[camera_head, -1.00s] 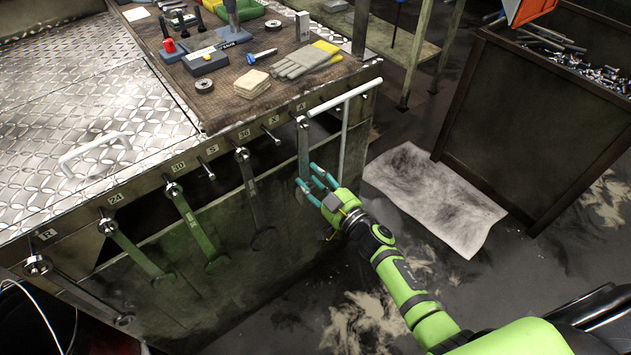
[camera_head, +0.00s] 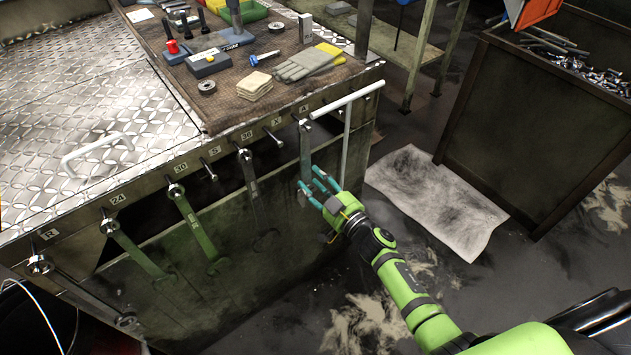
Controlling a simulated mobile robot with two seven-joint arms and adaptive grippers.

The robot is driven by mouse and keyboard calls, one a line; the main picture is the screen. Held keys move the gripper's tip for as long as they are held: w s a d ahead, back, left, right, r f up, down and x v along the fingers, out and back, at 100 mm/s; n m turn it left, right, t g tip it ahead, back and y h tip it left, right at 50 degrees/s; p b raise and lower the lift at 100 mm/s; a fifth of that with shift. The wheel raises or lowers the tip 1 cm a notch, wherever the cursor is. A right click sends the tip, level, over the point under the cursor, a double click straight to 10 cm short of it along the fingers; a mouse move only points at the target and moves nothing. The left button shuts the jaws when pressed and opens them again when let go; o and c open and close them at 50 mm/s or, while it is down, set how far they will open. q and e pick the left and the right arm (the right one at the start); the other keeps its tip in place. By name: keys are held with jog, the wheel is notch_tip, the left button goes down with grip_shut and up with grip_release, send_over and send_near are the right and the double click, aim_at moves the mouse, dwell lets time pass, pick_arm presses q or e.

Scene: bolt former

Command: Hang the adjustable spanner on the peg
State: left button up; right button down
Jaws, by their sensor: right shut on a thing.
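The adjustable spanner (camera_head: 305,150) is a grey tool hanging upright at the bench's front edge, below the label A. Its upper end is at the peg (camera_head: 304,124) under that label; I cannot tell for sure whether its hole is around the peg or just in front of it. My right gripper (camera_head: 313,188), with teal fingers, is shut on the spanner's lower part, coming from the right. The fingers hide part of its lower end. My left gripper is not in view.
Several spanners hang on other pegs along the front, such as the green one (camera_head: 196,222). Pegs S (camera_head: 209,171) and X (camera_head: 273,138) are empty. A white rail (camera_head: 347,100) juts out just right of peg A. A dark bin (camera_head: 535,130) stands right.

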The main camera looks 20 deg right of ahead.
jog(key=shift+r, duration=0.15)
jog(key=c, duration=0.6)
grip_release()
